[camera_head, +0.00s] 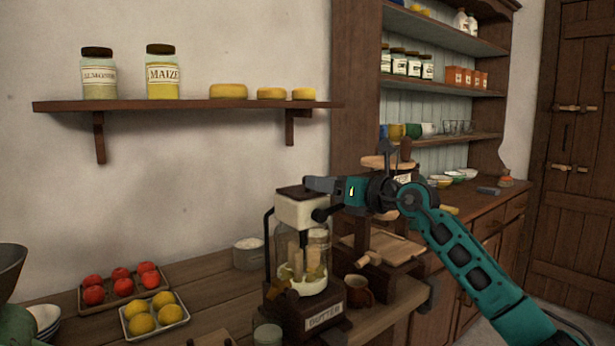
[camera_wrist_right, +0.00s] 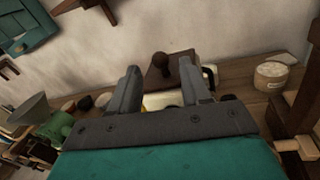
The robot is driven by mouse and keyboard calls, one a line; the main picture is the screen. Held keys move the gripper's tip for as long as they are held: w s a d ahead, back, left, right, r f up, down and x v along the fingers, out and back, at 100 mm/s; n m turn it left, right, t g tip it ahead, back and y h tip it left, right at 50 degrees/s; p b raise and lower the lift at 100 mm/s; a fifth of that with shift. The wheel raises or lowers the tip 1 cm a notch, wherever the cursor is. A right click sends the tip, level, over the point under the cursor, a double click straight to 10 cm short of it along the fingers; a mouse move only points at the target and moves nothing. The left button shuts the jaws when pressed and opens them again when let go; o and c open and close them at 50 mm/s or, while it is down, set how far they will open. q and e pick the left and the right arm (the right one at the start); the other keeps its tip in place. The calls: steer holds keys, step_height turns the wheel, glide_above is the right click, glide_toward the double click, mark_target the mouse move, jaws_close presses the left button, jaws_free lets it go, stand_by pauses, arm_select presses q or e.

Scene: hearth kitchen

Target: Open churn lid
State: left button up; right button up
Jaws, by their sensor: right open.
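The churn is a glass jar (camera_head: 288,272) with a cream top housing (camera_head: 300,210), on a dark wooden base labelled "BUTTER". Its dark brown lid (camera_head: 293,192) lies flat on top and looks closed. My right gripper (camera_head: 310,184) reaches in from the right at lid height. In the right wrist view, the two fingers of the right gripper (camera_wrist_right: 159,67) stand apart, with the brown lid (camera_wrist_right: 168,82) and its round knob showing between and beyond them. I cannot tell whether the fingers touch the knob. My left gripper is not in view.
A tray of red fruit (camera_head: 80,309) and a dish of yellow fruit (camera_head: 157,330) stand left of the churn. A white crock (camera_head: 248,243) stands behind it. A brown mug (camera_head: 358,291) and a wooden press (camera_head: 384,248) stand right. A wall shelf (camera_head: 190,105) hangs above.

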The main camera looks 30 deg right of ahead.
steer(key=shift+x, duration=2.6)
jaws_close()
